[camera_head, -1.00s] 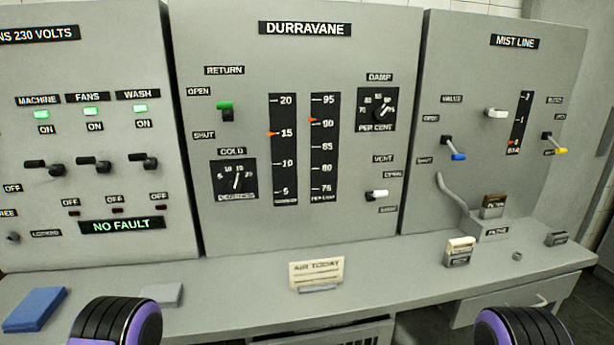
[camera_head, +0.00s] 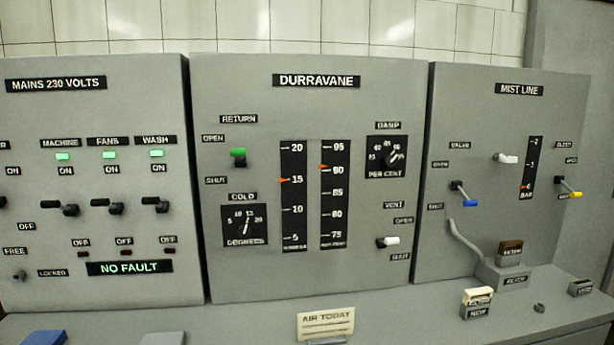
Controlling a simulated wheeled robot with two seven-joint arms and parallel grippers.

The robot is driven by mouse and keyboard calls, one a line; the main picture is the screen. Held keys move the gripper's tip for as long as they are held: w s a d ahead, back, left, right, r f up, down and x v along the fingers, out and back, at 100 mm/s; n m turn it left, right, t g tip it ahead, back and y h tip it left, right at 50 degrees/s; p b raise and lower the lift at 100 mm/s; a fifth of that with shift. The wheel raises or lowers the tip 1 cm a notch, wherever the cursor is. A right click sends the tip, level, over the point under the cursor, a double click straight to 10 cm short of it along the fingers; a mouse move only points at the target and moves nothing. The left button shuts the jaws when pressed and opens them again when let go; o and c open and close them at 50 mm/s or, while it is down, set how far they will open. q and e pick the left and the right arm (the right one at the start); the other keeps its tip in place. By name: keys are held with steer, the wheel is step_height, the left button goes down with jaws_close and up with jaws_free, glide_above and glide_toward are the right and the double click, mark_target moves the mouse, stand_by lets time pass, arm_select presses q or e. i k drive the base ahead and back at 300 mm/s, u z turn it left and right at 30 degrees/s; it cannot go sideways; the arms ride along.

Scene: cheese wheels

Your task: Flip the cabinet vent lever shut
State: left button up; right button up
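The vent lever (camera_head: 388,242) is a small white-tipped lever at the lower right of the grey DURRAVANE panel (camera_head: 270,270). It sits between an OPEN label (camera_head: 403,220) above and a SHUT label (camera_head: 400,257) below, under the VENT label (camera_head: 394,205). Its white tip points to the right and looks about level; I cannot tell its exact setting. Neither of my grippers is in view.
The MAINS panel (camera_head: 100,230) with switches is on the left and the MIST LINE panel (camera_head: 480,130) on the right.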

mark_target(388, 242)
steer(key=u, duration=2.2)
steer(key=k, duration=1.2)
steer(key=z, duration=1.4)
steer(key=i, duration=0.5)
steer(key=u, duration=0.1)
